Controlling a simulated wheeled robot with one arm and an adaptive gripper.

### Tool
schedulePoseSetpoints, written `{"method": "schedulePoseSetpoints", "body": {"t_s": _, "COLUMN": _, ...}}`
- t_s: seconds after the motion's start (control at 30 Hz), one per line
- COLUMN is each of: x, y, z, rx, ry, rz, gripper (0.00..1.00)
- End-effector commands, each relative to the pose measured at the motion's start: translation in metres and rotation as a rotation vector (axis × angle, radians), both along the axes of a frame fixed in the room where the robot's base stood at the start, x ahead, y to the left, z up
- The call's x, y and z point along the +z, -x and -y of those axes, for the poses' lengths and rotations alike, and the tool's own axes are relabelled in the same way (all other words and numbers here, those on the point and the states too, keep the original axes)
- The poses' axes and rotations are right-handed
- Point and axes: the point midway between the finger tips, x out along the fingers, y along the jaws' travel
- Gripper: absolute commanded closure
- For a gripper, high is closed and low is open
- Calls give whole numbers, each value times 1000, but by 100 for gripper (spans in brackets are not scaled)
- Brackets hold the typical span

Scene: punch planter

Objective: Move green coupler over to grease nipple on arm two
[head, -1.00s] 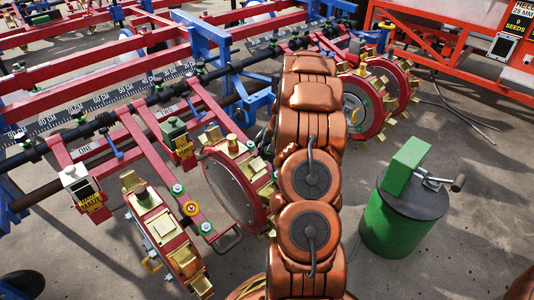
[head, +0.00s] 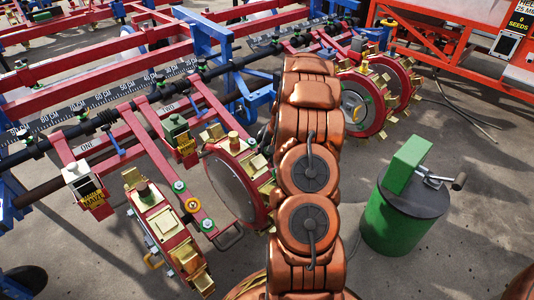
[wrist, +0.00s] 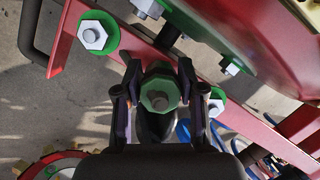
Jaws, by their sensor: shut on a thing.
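My gripper (wrist: 158,82) is shut on the green coupler (wrist: 160,88), a faceted green piece with a grey centre, seen end-on in the wrist view. The held coupler is over or beside a red arm bar (wrist: 130,52); I cannot tell whether they touch. A green-ringed nut (wrist: 95,35) is on that bar to the left, and another green-ringed fitting (wrist: 216,103) is close to the right finger. In the head view my own arm hides the gripper and coupler. The red arm (head: 212,95) with the green box is visible; I cannot make out its grease nipple.
A red-rimmed punch wheel (head: 237,185) stands beside the arms, with another (head: 160,225) nearer. A green drum (head: 395,225) with a green box on top stands right. Red and blue frame bars cross the back. Bare concrete (head: 470,250) lies at right.

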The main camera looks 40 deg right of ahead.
Motion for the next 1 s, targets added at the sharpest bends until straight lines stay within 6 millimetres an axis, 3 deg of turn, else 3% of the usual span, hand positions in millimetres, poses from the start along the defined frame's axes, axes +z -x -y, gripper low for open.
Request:
{"method": "schedulePoseSetpoints", "body": {"t_s": 0.27, "x": -1, "y": -1, "z": 0, "rx": 0, "ry": 0, "rz": 0, "gripper": 100}}
{"method": "schedulePoseSetpoints", "body": {"t_s": 0.3, "x": -1, "y": -1, "z": 0, "rx": 0, "ry": 0, "rz": 0, "gripper": 59}}
{"method": "schedulePoseSetpoints", "body": {"t_s": 0.57, "x": -2, "y": -1, "z": 0, "rx": 0, "ry": 0, "rz": 0, "gripper": 32}}
{"method": "schedulePoseSetpoints", "body": {"t_s": 1.0, "x": 7, "y": 1, "z": 3, "rx": -1, "ry": 2, "rz": 1, "gripper": 32}}
